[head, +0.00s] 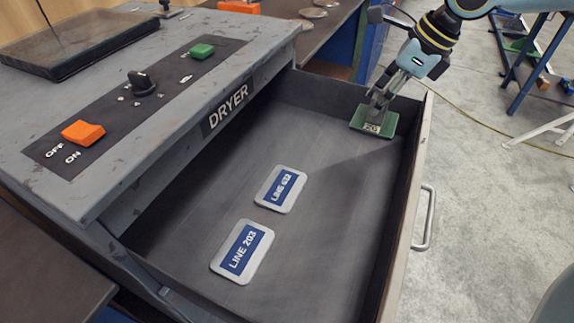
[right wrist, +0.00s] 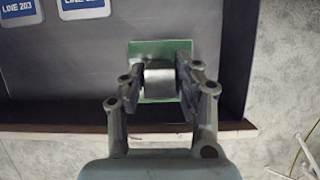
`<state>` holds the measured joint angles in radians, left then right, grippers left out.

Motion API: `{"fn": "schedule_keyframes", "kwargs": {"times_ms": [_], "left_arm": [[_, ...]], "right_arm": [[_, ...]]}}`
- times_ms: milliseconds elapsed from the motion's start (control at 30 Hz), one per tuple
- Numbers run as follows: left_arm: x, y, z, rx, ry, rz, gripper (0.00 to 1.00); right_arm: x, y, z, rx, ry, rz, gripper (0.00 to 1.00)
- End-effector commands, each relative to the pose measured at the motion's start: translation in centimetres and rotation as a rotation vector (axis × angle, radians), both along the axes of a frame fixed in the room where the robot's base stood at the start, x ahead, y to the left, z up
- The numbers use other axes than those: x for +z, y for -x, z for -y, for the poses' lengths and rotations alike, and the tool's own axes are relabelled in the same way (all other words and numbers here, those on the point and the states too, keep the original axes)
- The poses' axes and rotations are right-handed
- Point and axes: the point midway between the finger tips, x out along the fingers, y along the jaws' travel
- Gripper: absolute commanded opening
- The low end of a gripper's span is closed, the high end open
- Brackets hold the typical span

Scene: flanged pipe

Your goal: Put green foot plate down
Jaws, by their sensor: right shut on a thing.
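In the right wrist view the green foot plate (right wrist: 148,52) lies beyond the fingers, and the gripper (right wrist: 160,80) closes on a grey cylindrical part standing on the plate. I cannot tell whether the plate touches the drawer floor. My left gripper is not in view.
Two blue-and-white line plates, one nearer (head: 242,251) and one farther (head: 280,189), lie flat in the drawer. The drawer's right wall and handle (head: 427,217) are close to my right arm. The drawer floor between is clear. The dryer panel (head: 135,95) is at left.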

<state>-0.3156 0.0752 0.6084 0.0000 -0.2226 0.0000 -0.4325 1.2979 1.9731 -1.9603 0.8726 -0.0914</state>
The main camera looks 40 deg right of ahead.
Motion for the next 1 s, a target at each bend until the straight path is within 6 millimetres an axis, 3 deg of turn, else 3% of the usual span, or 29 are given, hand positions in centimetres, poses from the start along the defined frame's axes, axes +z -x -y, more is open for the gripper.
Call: {"fn": "schedule_keyframes", "kwargs": {"times_ms": [200, 367, 700, 1000], "left_arm": [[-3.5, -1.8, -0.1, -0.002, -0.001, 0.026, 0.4], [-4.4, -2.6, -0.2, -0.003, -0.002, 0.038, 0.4], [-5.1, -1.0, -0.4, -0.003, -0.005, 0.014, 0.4], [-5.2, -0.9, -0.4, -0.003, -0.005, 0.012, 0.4]], "right_arm": [[-2.1, -2.6, -1.2, -0.006, -0.013, 0.01, 0.0], [-3.2, -4.8, -2.1, -0.005, -0.012, 0.009, 0.0], [-6.1, -9.8, -4.0, -0.004, -0.007, 0.006, 0.0], [-7.9, -10.7, -4.4, -0.001, -0.002, 0.0, 0.0]]}}
